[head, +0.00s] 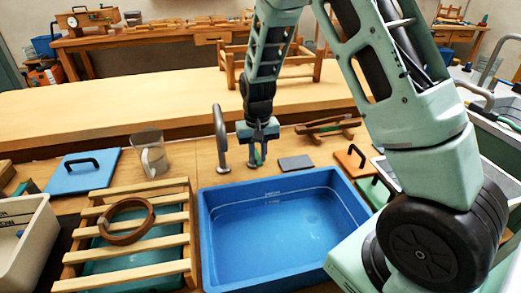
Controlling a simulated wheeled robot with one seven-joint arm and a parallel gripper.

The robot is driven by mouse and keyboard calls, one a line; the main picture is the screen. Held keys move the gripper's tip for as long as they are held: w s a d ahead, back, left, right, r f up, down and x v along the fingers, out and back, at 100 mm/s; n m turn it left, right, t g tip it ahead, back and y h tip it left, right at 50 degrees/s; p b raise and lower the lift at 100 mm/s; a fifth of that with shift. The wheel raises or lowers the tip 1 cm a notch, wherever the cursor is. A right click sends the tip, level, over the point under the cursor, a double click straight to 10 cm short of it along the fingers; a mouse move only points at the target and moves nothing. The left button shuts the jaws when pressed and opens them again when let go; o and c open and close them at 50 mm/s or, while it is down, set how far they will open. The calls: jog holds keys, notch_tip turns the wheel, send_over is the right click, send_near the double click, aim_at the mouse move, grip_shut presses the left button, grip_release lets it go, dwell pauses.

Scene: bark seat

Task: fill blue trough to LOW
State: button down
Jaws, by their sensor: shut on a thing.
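The blue trough (232,204) stands at the front middle of the bench. Two pale level lines with small lettering show on its far inner wall; the lettering is too small to read surely. I cannot tell whether water covers its floor. A grey metal tap spout (220,135) stands upright behind the trough's far left part, its curved top above the bench. My gripper (258,158) is just right of the spout, behind the trough's far rim. It is shut on a small upright part that looks like the tap handle; the fingers hide most of it.
A slatted wooden rack (130,195) with a brown ring (127,222) is left of the trough. A white basin (25,245) is far left.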

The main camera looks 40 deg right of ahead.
aim_at(257, 159)
jog(key=shift+w, duration=0.1)
dwell(0.4)
jog(key=c, duration=1.3)
grip_release()
jog(key=shift+a, duration=0.1)
notch_tip(257, 159, up, 18)
jog(key=shift+f+p, duration=0.25)
jog(key=shift+p, duration=0.2)
jog(key=s+a+f+n+t, duration=0.1)
jog(key=s+f+n, duration=0.15)
jog(key=s, duration=0.45)
jog(key=s+a+f+n+t, duration=0.1)
jog(key=s+a+f+t, duration=0.15)
jog(key=s, duration=0.45)
jog(key=s+a+r+n+g+p, duration=0.1)
jog(key=s+a+n, duration=0.1)
jog(key=s+a, duration=0.2)
jog(key=s+a+r+n+g+p, duration=0.1)
jog(key=s+a+r+n, duration=0.1)
jog(key=s+a, duration=0.3)
jog(key=s+a+r+n+g+p, duration=0.1)
jog(key=s+a+n, duration=0.3)
jog(key=a, duration=0.4)
jog(key=shift+s+a+r+g+y+p, duration=0.3)
jog(key=shift+s+a+r+p, duration=0.1)
jog(key=shift+r, duration=0.2)
jog(key=shift+w, duration=0.1)
